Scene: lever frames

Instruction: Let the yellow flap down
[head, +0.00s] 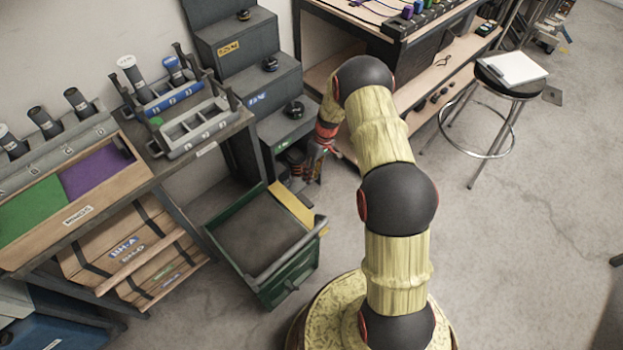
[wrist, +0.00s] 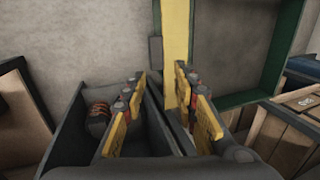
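The yellow flap (head: 291,204) is a narrow yellow strip along the back right edge of a green-framed bin (head: 290,281) in the head view. In the wrist view the yellow flap (wrist: 176,45) runs from the top edge down to between my fingers, nearer the right one. My gripper (wrist: 160,74) is open, with a yellow-padded finger on each side. In the head view my gripper (head: 306,174) is small and dark, just behind the flap's upper end. Whether a finger touches the flap cannot be told.
A grey stepped cabinet (head: 268,82) stands behind my gripper. In the wrist view a grey open compartment (wrist: 68,140) holds a dark, orange-marked object (wrist: 98,118) left of my fingers. A workbench (head: 190,150) stands left of the bin, a stool (head: 512,88) at right.

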